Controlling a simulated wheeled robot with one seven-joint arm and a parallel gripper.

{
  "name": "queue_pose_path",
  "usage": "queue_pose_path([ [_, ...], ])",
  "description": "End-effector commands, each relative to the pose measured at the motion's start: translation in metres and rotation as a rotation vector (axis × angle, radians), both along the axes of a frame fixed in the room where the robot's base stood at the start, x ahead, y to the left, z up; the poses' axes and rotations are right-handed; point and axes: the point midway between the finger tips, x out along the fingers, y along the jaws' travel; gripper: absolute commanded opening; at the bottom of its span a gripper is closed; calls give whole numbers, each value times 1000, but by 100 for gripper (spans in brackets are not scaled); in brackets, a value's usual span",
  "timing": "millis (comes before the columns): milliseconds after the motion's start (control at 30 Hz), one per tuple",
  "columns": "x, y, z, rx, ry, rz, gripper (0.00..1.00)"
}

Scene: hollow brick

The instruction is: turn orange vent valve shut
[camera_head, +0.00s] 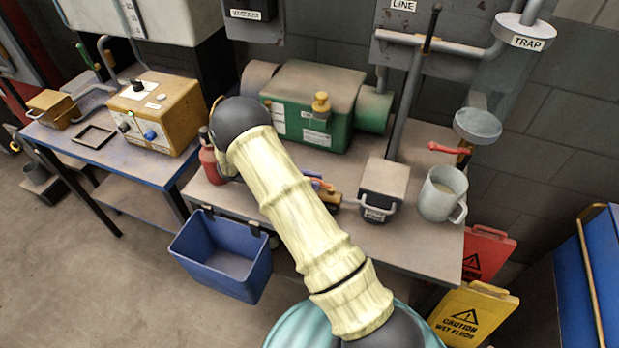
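A small brass-coloured fitting with an orange-red and purple handle (318,184) lies on the grey bench, just right of my arm and partly hidden by it. I cannot tell whether it is the orange vent valve. A red lever (448,149) on a brass valve body (464,156) sits below the clear trap at the right; it looks more red than orange and sticks out to the left. My pale-sleeved arm reaches from the bottom right up to a dark joint in front of the green pump. My gripper is not visible.
The grey bench (410,240) carries a green pump (312,105), a red bottle (210,160), a dark box (383,190) and a white mug (442,193). The trap (505,70) hangs above. A blue bin (222,255) hangs in front. Wet-floor signs (473,312) stand at right.

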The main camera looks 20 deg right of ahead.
Motion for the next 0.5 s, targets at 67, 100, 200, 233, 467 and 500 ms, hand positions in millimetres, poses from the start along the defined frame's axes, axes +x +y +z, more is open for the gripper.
queue_pose_path([
  [67,-1,0,-1,1,2,-1,32],
  [100,-1,1,-1,0,2,0,32],
  [200,-1,1,0,0,2,1,32],
  [233,-1,1,0,0,2,1,32],
  [467,0,1,6,0,1,2,32],
  [500,0,1,9,0,1,2,32],
])
